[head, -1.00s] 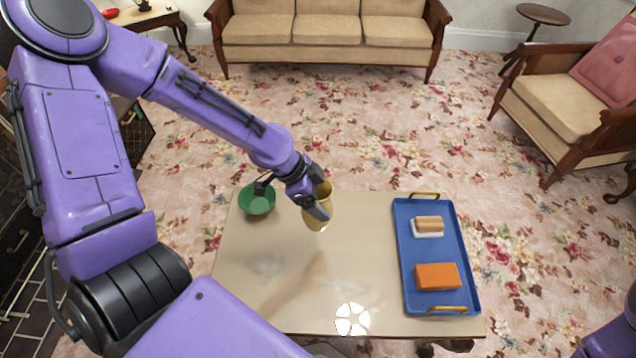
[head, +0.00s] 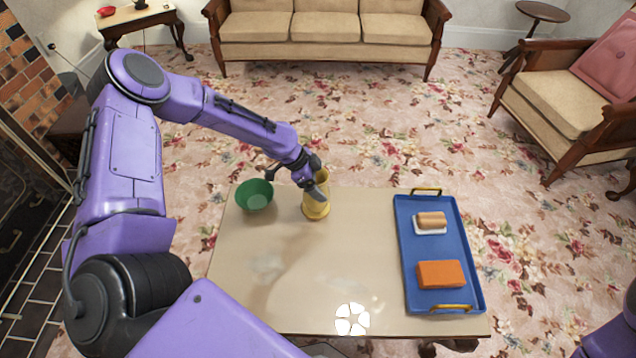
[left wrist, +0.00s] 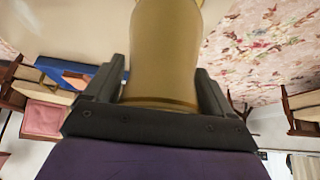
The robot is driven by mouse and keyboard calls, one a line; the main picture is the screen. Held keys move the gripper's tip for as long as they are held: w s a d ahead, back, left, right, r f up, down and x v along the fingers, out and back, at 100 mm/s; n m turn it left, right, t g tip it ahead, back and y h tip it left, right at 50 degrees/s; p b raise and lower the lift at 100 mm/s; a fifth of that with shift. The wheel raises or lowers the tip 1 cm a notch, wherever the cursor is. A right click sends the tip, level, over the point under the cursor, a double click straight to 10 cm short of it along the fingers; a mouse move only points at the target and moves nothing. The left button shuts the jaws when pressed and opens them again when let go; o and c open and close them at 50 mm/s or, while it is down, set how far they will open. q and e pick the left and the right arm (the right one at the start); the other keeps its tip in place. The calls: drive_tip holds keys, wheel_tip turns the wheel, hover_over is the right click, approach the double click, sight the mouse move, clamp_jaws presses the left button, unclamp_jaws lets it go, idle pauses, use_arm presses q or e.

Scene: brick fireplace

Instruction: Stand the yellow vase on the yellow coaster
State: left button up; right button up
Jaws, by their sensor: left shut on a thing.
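The yellow vase (head: 315,208) is upright, or close to it, over the back middle of the table. My left gripper (head: 317,190) is shut on it from above and the left. The vase (left wrist: 163,50) also fills the middle of the left wrist view, between the two dark fingers of my left gripper (left wrist: 158,85). I cannot make out the yellow coaster as a thing apart from the vase. Whether the vase's foot touches anything is hard to tell. My right gripper is out of view.
A green bowl (head: 255,195) stands just left of the vase on the beige table (head: 330,270). A blue tray (head: 407,270) at the right holds an orange block (head: 441,274) and a tan-topped white piece (head: 431,222). The front middle of the table is clear.

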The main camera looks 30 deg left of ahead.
use_arm(q)
drive_tip(key=o, duration=1.1)
drive_tip(key=shift+f, duration=0.15)
drive_tip(key=shift+r, duration=0.4)
drive_tip(key=p+v, duration=0.3)
drive_tip(key=v, duration=0.8)
drive_tip(key=shift+s+a+r, duration=0.1)
drive_tip(key=shift+s+r, duration=0.1)
drive_tip(key=shift+r, duration=0.05)
